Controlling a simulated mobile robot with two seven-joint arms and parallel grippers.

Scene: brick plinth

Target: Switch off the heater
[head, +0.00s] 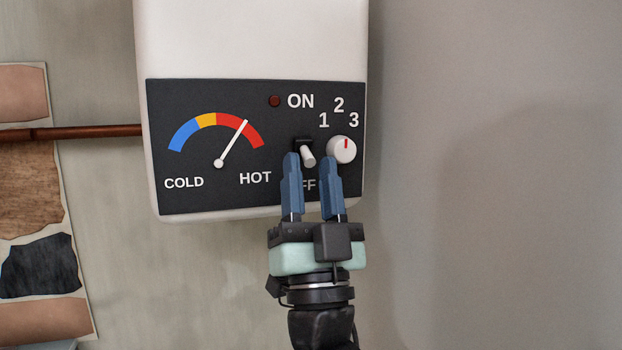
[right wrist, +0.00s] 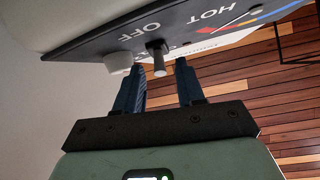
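The heater (head: 250,40) is a white box on the wall with a dark control panel (head: 190,190). Its toggle switch (head: 308,156) is a short pale lever that points down toward the OFF label, partly hidden by my gripper. It also shows in the right wrist view (right wrist: 156,50). The lamp (head: 274,101) beside ON is dark red and looks unlit. My right gripper (head: 311,160) is open, with its blue fingertips just below and to either side of the lever in the head view. I cannot tell whether they touch it. My left gripper is not in view.
A white knob (head: 341,150) with a red mark sits close by the right fingertip, below the numbers 1, 2, 3. The gauge needle (head: 232,142) points into the red. A copper pipe (head: 70,133) runs left from the heater. The wall to the right is clear.

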